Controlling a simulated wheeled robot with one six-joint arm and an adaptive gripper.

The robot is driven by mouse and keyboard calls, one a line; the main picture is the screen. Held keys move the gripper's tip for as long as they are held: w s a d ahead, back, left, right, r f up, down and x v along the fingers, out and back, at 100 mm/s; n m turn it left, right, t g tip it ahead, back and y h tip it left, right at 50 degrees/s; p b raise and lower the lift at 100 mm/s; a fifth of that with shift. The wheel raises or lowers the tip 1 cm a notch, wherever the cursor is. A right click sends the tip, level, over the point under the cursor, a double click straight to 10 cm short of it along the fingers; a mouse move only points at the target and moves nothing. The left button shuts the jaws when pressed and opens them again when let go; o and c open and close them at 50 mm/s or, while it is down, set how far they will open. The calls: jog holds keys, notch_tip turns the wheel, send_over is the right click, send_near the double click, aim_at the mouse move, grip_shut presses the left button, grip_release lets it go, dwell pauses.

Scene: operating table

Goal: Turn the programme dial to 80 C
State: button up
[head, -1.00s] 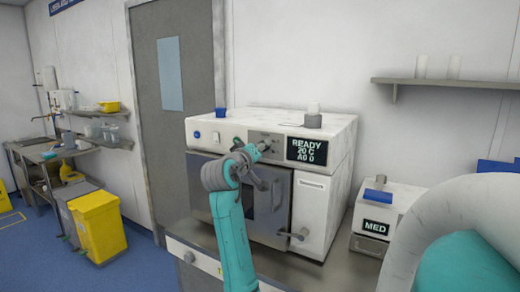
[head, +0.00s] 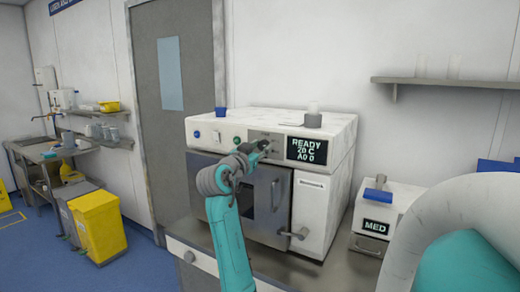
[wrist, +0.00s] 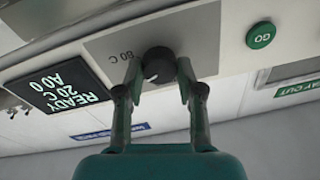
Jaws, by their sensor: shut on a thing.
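The programme dial (wrist: 158,66) is a dark round knob on the grey panel of the white washer (head: 330,132). A light mark shows on its face, toward the lower left in the wrist view. Printed lettering that looks like "80 C" (wrist: 120,55) stands beside it. My gripper (wrist: 160,76) has one finger on each side of the dial and is shut on it. In the head view my gripper (head: 262,146) reaches the panel and mostly hides the dial. The display (head: 306,149) reads READY, 20 C, A0 0.
A green GO button (wrist: 261,36) is on the same front, apart from my fingers. A door handle (head: 293,234) sticks out below. A small box marked MED (head: 385,210) stands to the right. A shelf (head: 450,82) hangs above right.

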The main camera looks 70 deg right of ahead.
jog(key=m+g, duration=0.1)
jog(key=m, duration=0.5)
jog(key=shift+f, duration=0.1)
jog(key=shift+m+g+y, duration=0.3)
jog(key=shift+m, duration=2.3)
jog(key=o, duration=1.2)
jog(key=shift+c, duration=0.2)
jog(key=shift+w, duration=0.1)
jog(key=v, duration=1.2)
jog(key=shift+f, duration=0.1)
